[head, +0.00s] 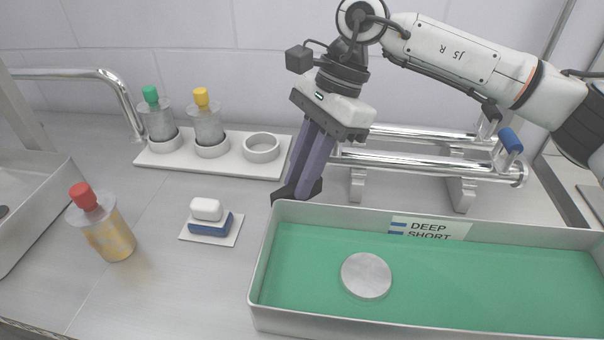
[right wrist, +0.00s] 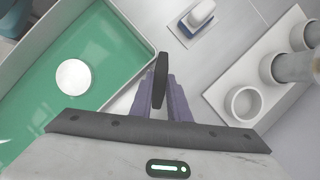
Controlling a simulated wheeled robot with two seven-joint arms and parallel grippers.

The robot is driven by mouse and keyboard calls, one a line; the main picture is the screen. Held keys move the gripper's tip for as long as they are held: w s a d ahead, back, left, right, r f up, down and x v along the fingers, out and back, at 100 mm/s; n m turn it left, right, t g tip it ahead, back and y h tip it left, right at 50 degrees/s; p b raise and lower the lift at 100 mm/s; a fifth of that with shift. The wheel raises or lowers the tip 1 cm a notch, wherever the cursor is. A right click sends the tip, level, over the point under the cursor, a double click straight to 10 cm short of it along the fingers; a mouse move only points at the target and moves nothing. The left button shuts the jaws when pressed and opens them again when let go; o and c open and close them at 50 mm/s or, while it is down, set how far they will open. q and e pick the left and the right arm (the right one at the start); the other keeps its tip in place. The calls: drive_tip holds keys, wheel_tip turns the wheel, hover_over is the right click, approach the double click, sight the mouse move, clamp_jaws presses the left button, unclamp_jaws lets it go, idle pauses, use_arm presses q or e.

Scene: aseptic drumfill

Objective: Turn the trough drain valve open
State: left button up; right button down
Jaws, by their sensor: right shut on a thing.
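The trough (head: 262,262) is a long metal tray with green liquid at the lower right of the head view. It also shows at the left of the right wrist view (right wrist: 112,78). My right gripper (head: 300,190) points down beside its far left corner, outside the wall. In the right wrist view, its purple fingers are shut on a dark, narrow handle (right wrist: 161,68), which appears to be the trough drain valve's. The fingers and wall hide the valve body, so its turn angle cannot be told. My left gripper is not in view.
A round metal disc (head: 366,275) lies in the trough. A white rack (head: 170,163) holds two capped bottles and an empty ring. A red-capped bottle (head: 108,236) and a small block stack (head: 209,222) stand left. Metal pipes with a blue handle (head: 511,139) run behind the trough.

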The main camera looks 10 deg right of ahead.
drive_tip(key=shift+w+a+n+g+h, duration=0.15)
drive_tip(key=shift+n+g, duration=0.25)
drive_tip(key=shift+n, duration=0.75)
drive_tip(key=shift+d+n+g+h, duration=0.1)
drive_tip(key=shift+n+g+h, duration=0.25)
drive_tip(key=shift+n, duration=0.8)
drive_tip(key=c, duration=2)
unclamp_jaws()
drive_tip(key=shift+r, duration=0.1)
drive_tip(key=v, duration=1)
drive_tip(key=shift+r, duration=0.15)
